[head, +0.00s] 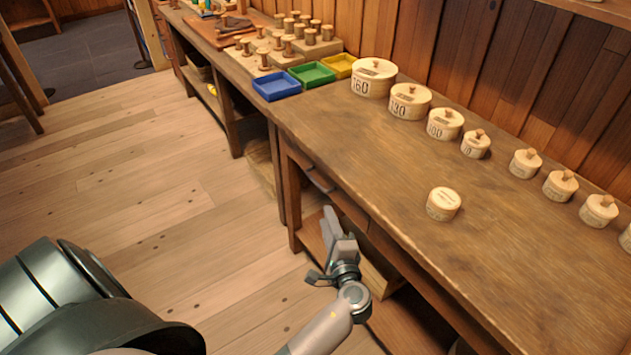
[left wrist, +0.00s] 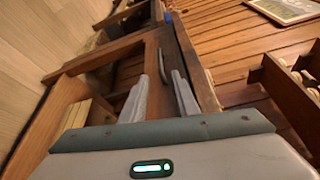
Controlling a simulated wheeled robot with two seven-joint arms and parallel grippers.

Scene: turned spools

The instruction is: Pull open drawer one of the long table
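The long wooden table (head: 400,170) runs from the upper left to the lower right in the head view. Under its top edge is a drawer front (head: 340,199) with a dark bar handle (head: 320,181); it looks flush with the frame. No drawer number is readable. My left gripper (head: 332,224) is in front of the table's edge, just below and nearer than the handle. In the left wrist view its fingers (left wrist: 163,88) are apart with nothing between them, and the handle (left wrist: 162,66) shows ahead between the fingertips, not touched. My right gripper is not in view.
Round numbered wooden boxes (head: 409,101) line the table's back, and one lidded box (head: 443,204) stands nearer the front. Blue (head: 276,86), green (head: 311,75) and yellow trays and several spools lie further left. A lower shelf holds a wooden crate (head: 378,272). The floor at left is clear.

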